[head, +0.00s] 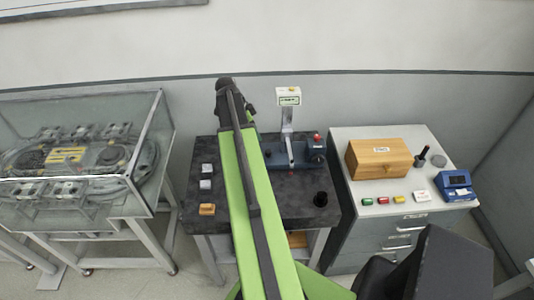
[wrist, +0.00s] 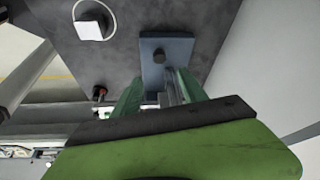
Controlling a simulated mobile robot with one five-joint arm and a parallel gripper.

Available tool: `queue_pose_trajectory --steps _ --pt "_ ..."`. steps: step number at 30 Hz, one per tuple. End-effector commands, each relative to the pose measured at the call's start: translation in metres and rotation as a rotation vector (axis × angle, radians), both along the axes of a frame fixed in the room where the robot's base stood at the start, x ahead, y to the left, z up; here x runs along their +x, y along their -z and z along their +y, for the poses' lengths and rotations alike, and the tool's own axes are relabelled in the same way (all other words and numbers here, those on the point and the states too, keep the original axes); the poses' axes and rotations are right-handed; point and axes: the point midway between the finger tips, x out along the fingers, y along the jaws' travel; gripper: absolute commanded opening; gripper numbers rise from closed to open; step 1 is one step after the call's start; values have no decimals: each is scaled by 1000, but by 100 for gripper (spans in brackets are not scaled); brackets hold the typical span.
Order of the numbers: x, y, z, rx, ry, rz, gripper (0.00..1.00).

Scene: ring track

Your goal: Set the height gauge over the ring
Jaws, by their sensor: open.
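A gauge-like stand with a blue base (head: 290,156), a grey upright column and a pale display head (head: 288,96) stands at the back of the dark table in the head view. My gripper (head: 228,92) is left of its head, seen from behind and small. In the wrist view, two green-grey finger-like parts (wrist: 158,92) stand apart, with nothing clearly held between them. A blue block with a dark round knob (wrist: 160,57) lies beyond them; I cannot tell whether it belongs to the stand. I cannot make out the ring with certainty.
The dark table (head: 262,210) carries two pale blocks, an orange block (head: 207,210) and a black cup (head: 321,199). A grey cabinet (head: 350,200) at right bears a wooden box (head: 379,158). A glass-cased track (head: 75,155) stands left. A white-outlined circle with a pale block (wrist: 90,30) shows in the wrist view.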

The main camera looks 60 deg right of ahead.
Motion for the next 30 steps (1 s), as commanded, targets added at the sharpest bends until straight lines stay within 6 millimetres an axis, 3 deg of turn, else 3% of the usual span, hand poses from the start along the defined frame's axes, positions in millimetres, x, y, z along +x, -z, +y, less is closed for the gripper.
queue_pose_trajectory --steps 1,15,19,27,30 --pt "-2 22 -3 0 0 0 50" --pt "-27 115 -33 0 -1 0 50" --pt "-31 126 -38 0 -3 0 50" --pt "-32 125 -39 0 -4 0 50" --pt "-31 125 -39 0 -4 0 40"
